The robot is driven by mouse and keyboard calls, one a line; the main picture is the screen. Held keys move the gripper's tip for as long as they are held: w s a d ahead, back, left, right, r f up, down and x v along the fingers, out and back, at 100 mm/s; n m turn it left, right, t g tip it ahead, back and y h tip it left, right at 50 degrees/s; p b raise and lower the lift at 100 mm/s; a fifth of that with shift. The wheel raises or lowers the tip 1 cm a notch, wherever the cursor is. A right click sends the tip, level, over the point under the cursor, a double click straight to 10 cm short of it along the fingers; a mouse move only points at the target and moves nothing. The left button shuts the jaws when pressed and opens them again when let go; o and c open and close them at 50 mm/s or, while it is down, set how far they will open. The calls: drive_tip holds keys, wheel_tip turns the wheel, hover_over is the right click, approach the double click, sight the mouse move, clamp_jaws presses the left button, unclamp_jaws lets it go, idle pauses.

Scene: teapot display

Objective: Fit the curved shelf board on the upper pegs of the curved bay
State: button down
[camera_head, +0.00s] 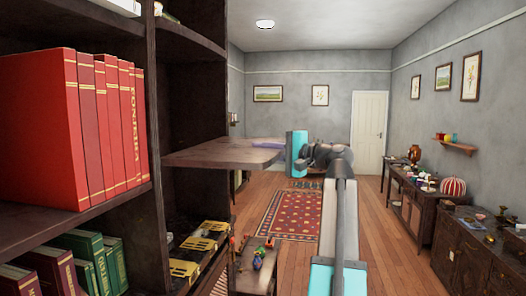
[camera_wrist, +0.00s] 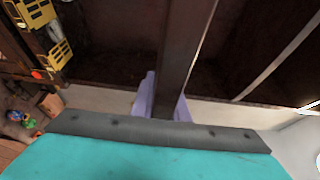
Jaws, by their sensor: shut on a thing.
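The curved shelf board (camera_head: 215,154) is dark brown wood and looks about level in the head view. Its left end reaches the curved bay (camera_head: 185,95) at the end of the bookcase, and its right part sticks out into the room. My gripper (camera_head: 268,144) is shut on the board's outer right edge, with pale lavender fingers. In the wrist view, the board (camera_wrist: 187,45) shows edge-on between the lavender fingers (camera_wrist: 164,100), running away towards the dark bay. The upper pegs cannot be made out, and I cannot tell whether the board touches them.
Red books (camera_head: 75,130) fill the shelf at left, with green books (camera_head: 88,255) below. Yellow objects (camera_head: 205,240) sit low in the bay; they also show in the wrist view (camera_wrist: 58,52). A low bench with toys (camera_head: 262,258) stands close by. A rug (camera_head: 290,215) lies on open floor behind.

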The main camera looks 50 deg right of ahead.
sight(226, 146)
drive_tip(key=shift+w+a+r+p, duration=0.15)
drive_tip(key=shift+w+a, duration=0.85)
drive_tip(key=shift+w, duration=0.6)
drive_tip(key=shift+w+a+f+p, duration=0.1)
drive_tip(key=shift+w+a, duration=0.95)
drive_tip(key=shift+w, duration=0.6)
drive_tip(key=shift+w+a+r+p, duration=0.15)
drive_tip(key=shift+w+a, duration=0.85)
drive_tip(key=shift+w, duration=0.6)
idle(3.2)
